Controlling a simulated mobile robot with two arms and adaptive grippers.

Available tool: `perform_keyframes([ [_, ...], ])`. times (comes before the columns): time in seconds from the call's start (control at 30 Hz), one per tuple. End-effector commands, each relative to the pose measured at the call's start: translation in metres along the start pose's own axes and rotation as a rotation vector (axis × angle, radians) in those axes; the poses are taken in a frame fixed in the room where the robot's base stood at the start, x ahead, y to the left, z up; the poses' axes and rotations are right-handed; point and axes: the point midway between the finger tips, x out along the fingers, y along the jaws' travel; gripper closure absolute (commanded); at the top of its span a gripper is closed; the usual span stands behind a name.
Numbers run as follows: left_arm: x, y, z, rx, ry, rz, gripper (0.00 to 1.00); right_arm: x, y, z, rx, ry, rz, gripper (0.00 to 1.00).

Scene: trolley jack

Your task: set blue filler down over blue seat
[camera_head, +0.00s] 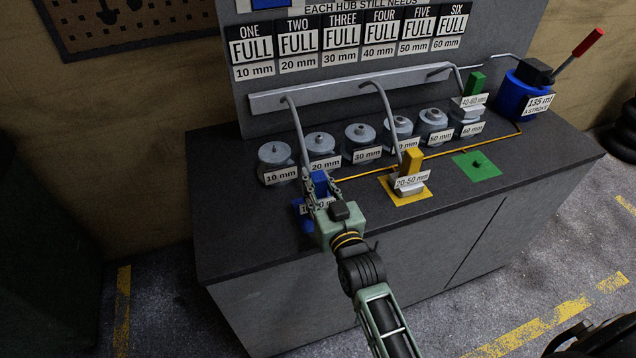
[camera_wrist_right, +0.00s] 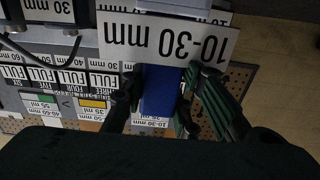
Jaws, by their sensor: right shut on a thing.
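My right gripper (camera_head: 322,192) is shut on the blue filler (camera_head: 319,178) over the front left of the bench. In the right wrist view the filler (camera_wrist_right: 160,92) is a blue block between the fingers (camera_wrist_right: 160,105), with a white 10-30 mm label on it. The blue seat (camera_head: 304,222) shows as a small blue patch just below and left of the gripper. The gripper and label hide most of the seat, and I cannot tell whether the filler touches it. My left gripper is not in view.
Several grey hubs (camera_head: 320,142) stand in a row behind. The yellow filler (camera_head: 412,160) stands on its yellow seat to the right. The green seat (camera_head: 476,165) is empty, and the green filler (camera_head: 474,83) is on the last hub. A blue pump (camera_head: 514,95) stands far right.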

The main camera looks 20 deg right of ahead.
Motion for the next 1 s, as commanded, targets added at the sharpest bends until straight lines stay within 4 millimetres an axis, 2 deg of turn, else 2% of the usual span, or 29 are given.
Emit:
perform_keyframes([
  [0.2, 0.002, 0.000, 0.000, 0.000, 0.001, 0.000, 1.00, 0.001, 0.000, 0.001, 0.000, 0.008, 0.000, 1.00],
  [0.23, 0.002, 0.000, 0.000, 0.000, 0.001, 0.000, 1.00, 0.001, 0.000, 0.000, 0.000, 0.008, 0.000, 0.71],
  [0.47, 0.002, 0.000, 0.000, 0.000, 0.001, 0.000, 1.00, 0.000, 0.000, 0.002, 0.000, 0.004, 0.000, 0.51],
  [0.8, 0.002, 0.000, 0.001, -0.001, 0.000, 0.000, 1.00, -0.003, 0.000, 0.007, 0.000, -0.007, 0.000, 0.51],
  [0.87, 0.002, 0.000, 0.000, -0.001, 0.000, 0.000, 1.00, -0.008, 0.000, 0.007, 0.000, -0.006, 0.000, 0.51],
  [1.0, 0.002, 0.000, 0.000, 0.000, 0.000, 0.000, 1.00, -0.030, 0.000, 0.006, -0.001, -0.005, 0.000, 0.51],
])
